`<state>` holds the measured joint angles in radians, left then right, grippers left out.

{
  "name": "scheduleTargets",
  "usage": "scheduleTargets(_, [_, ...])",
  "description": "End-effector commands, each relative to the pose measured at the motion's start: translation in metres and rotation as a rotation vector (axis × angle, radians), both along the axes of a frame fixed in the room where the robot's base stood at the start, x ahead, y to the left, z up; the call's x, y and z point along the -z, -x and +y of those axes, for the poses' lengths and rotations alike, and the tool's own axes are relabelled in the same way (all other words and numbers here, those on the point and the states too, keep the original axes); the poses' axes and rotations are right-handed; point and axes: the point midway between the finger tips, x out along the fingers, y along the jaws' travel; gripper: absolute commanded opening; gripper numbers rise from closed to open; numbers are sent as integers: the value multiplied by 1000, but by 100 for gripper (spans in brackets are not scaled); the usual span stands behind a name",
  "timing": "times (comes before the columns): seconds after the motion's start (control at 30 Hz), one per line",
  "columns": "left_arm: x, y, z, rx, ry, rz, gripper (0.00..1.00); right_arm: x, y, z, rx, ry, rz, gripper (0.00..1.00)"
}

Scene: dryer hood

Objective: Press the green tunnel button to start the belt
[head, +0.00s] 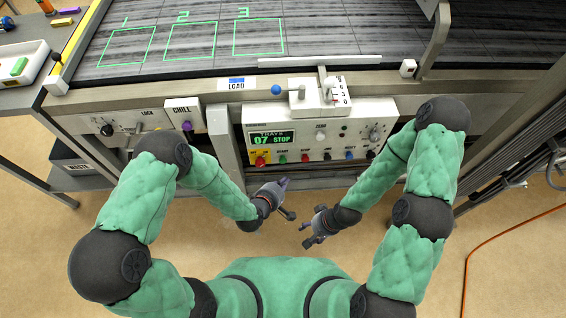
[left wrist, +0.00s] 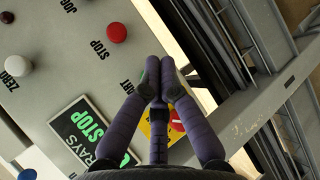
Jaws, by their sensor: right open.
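The green START button is mostly covered by my fingers in the left wrist view; a sliver of green (left wrist: 143,74) shows beside a fingertip. In the head view it sits on the grey control panel (head: 340,118), in the front row between the red-on-yellow button (head: 260,160) and the red STOP button (head: 305,158). My left gripper (head: 288,198) is low in front of the panel. Its purple fingers (left wrist: 158,66) converge near the START label; contact and jaw opening cannot be told. My right gripper (head: 308,232) is open and empty, right of and below the left one.
The red STOP button also shows near my fingers in the left wrist view (left wrist: 117,32). The belt (head: 330,35), with green outlined squares, runs behind the panel. An orange cable (head: 480,248) lies on the floor at right.

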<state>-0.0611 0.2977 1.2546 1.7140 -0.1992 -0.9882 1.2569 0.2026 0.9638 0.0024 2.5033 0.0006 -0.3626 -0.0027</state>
Motion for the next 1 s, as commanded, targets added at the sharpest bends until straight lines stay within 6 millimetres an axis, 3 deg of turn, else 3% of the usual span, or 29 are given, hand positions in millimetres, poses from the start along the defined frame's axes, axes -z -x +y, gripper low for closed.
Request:
scheduleTargets(0.2, [1, -27, 2, 0, 0, -1, 0, 7, 0, 0, 0, 0, 0, 58])
scheduleTargets(0.4, [1, -42, 3, 1, 1, 0, 0, 11, 0, 0, 0, 0, 0, 58])
scheduleTargets(1.0, [0, -47, 4, 1, 1, 0, 0, 11, 0, 0, 0, 0, 0, 58])
